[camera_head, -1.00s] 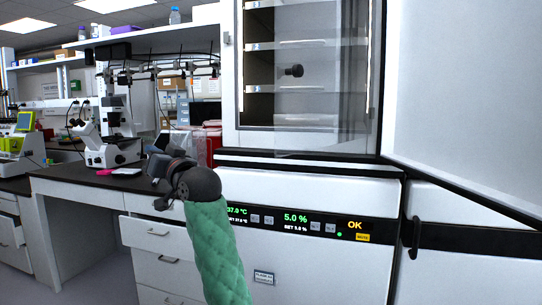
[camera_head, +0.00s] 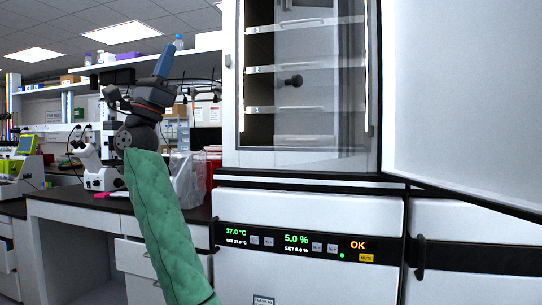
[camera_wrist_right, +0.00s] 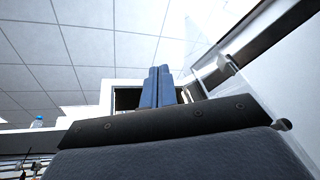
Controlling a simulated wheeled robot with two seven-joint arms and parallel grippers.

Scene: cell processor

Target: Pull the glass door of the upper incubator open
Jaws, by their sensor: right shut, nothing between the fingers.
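The upper incubator (camera_head: 229,120) has a clear inner glass door (camera_head: 310,125) with a dark round knob (camera_head: 290,81). The pane's free edge stands right of the opening's left side, so the door looks swung partly outward; its exact angle is hard to tell. My right gripper (camera_head: 165,58) is raised left of the incubator, apart from the door and knob, with blue fingers pointing up. In the right wrist view its fingers (camera_wrist_right: 160,86) are together and empty. My left gripper is out of view.
The white outer door (camera_head: 460,100) stands wide open at the right. A control panel (camera_head: 300,243) and the lower unit are below. A bench (camera_head: 70,200) with a microscope (camera_head: 97,165) and a shelf (camera_head: 130,68) with bottles lie at the left, behind my right arm.

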